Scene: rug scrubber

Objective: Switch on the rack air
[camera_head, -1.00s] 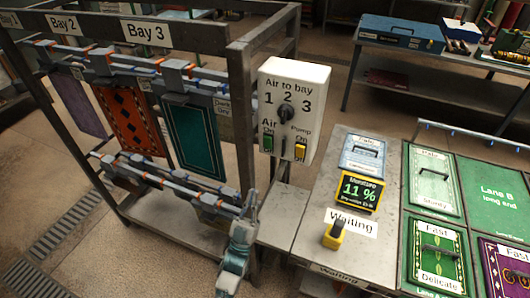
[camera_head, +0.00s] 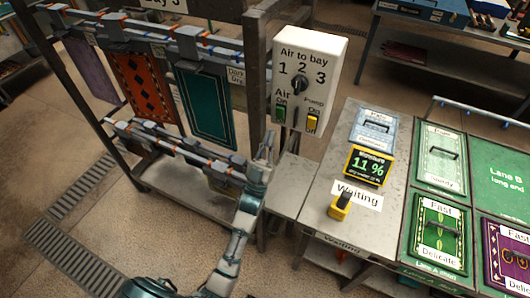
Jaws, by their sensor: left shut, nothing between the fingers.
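The white control box (camera_head: 318,62) marked "Air to bay" is fixed to the rack post. Its dark selector knob (camera_head: 300,84) sits below the numbers 1, 2 and 3. The green Air switch (camera_head: 280,113) is at the lower left of the box and the yellow Pump switch (camera_head: 312,123) is at the lower right. My left gripper (camera_head: 268,143) is shut and empty, pointing up just below and left of the green switch. I cannot tell whether it touches the box. My right gripper is out of view.
The rack (camera_head: 257,75) holds hanging rugs, including a teal rug (camera_head: 203,105) and an orange rug (camera_head: 138,83). A metal counter (camera_head: 322,203) to the right carries a moisture display (camera_head: 367,166) and a yellow-black clip (camera_head: 341,206). Green lane panels lie further right.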

